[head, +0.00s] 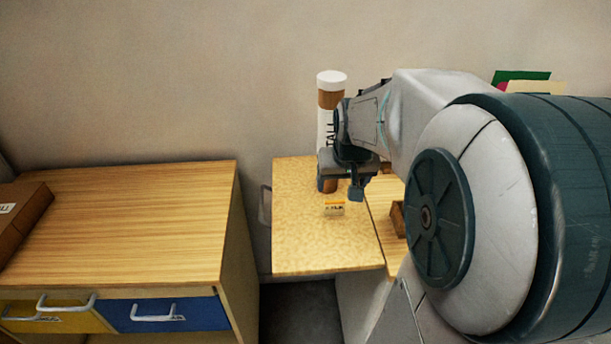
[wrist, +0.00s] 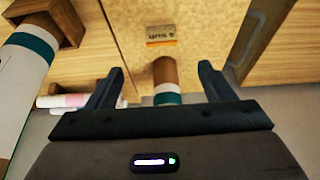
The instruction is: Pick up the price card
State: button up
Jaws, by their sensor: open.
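The price card (head: 334,208) is a small light card with an orange band and dark lettering. It is on the pale speckled tabletop (head: 300,235); in the wrist view the card (wrist: 161,36) shows near the top centre. My gripper (head: 342,189) is just behind and above the card in the head view, apart from it. In the wrist view its two fingers (wrist: 160,72) are spread, and the card lies beyond their tips. A brown, teal and white cylinder (wrist: 166,78) shows between the fingers; I cannot tell its distance from them.
A tall white-capped container (head: 331,82) stands behind my gripper, partly hidden. A large white tube with a teal band (wrist: 28,62) and a wooden holder (wrist: 50,18) are left in the wrist view. A wooden cabinet (head: 130,215) stands left, across a gap.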

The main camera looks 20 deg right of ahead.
aim_at(335, 202)
jog(key=x, duration=0.8)
jog(key=shift+w+d+f, duration=0.1)
jog(key=shift+w+p+x, duration=0.1)
jog(key=shift+p+x, duration=0.2)
jog(key=shift+x, duration=1.05)
jog(key=shift+w+p+x, duration=0.15)
jog(key=shift+p+x, duration=0.1)
jog(key=shift+x, duration=1.1)
jog(key=c, duration=1)
